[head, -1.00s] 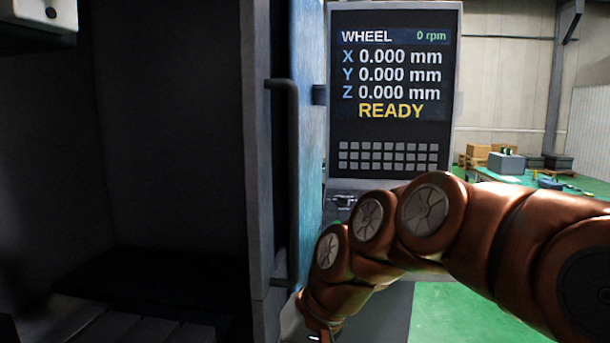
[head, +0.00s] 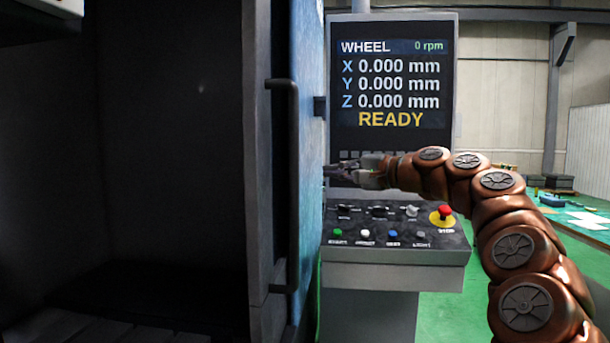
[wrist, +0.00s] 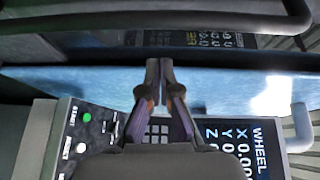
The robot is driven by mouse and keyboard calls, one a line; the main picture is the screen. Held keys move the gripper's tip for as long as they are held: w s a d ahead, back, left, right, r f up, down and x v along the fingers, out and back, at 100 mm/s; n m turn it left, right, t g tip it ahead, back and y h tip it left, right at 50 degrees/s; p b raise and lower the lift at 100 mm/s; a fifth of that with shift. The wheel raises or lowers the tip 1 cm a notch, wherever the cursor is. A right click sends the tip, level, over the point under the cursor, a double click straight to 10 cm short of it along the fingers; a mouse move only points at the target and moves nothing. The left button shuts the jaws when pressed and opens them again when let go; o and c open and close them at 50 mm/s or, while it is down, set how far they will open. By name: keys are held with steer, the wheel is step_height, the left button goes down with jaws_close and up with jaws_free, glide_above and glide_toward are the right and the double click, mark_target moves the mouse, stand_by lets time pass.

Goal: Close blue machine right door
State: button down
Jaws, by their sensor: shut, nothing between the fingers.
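The blue machine's right door (head: 308,130) stands at the right of the machine's dark open interior (head: 170,180). A dark bar handle (head: 285,185) runs upright on it. In the wrist view the blue door surface (wrist: 70,85) crosses the picture, and the handle (wrist: 150,20) lies beyond it at the top. My gripper (head: 328,172) is shut and empty, just right of the blue surface. In the wrist view its fingertips (wrist: 159,65) overlap the blue surface; I cannot tell whether they touch it.
A control stand with a screen (head: 392,80) and a button panel (head: 395,225) stands right of the door, behind my gripper. It has a red stop button (head: 445,212). Green floor (head: 445,305) shows at the right, with a table (head: 580,218) farther back.

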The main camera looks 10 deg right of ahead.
steer(key=w+a+m+t+p, duration=0.1)
steer(key=w+a, duration=0.4)
steer(key=shift+w+a+r, duration=0.2)
steer(key=shift+w+r, duration=0.05)
steer(key=shift+w, duration=0.05)
stand_by(1.6)
steer(key=shift+a, duration=0.1)
